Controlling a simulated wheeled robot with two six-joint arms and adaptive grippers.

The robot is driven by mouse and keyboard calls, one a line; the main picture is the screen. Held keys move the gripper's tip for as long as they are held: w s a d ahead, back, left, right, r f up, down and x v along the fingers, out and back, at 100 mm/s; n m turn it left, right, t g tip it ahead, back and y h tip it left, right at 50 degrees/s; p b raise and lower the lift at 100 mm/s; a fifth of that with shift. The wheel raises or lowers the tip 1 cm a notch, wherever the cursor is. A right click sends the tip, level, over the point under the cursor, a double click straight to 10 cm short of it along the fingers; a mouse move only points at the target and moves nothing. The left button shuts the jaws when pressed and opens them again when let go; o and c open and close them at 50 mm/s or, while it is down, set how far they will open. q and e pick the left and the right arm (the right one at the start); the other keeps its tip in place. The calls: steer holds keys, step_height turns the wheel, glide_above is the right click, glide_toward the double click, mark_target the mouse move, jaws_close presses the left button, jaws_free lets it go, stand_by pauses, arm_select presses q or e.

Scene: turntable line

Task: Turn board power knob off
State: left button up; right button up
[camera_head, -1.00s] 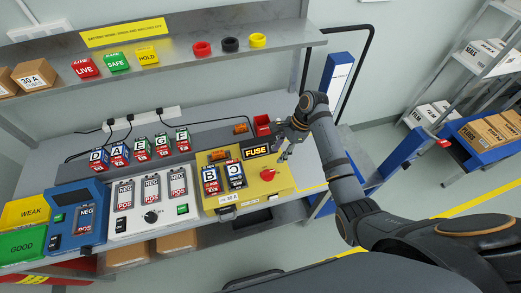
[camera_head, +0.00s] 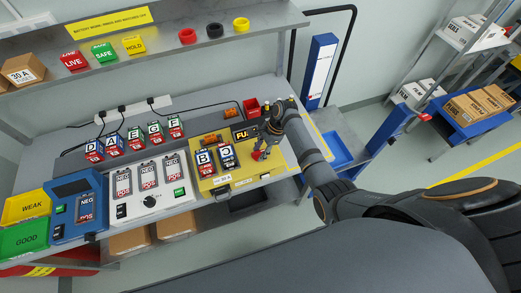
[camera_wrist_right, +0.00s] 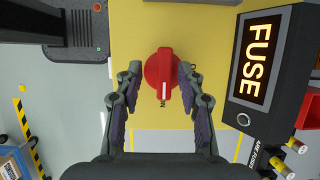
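The red power knob (camera_head: 258,155) sits on the yellow board (camera_head: 240,182), at its right part, partly hidden by my right gripper. In the right wrist view the knob (camera_wrist_right: 163,75) is round, with a raised grip bar pointing toward the bottom of the picture. My right gripper (camera_head: 264,149) is over the knob. In the wrist view its two fingers (camera_wrist_right: 161,80) are apart, one on each side of the knob, with yellow board showing in the gaps. My left gripper is out of view.
A lit FUSE sign (camera_wrist_right: 257,58) stands close beside the right gripper. Batteries B (camera_head: 206,163) and C (camera_head: 227,156) sit on the board, left of the gripper. A white charger panel (camera_head: 145,217) is further left. A shelf (camera_head: 200,50) spans the back.

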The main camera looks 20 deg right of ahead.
steer(key=shift+w+f, duration=0.2)
steer(key=shift+w, duration=0.15)
steer(key=c, duration=0.4)
jaws_close()
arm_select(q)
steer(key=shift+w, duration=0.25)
arm_select(e)
steer(key=shift+r, duration=0.1)
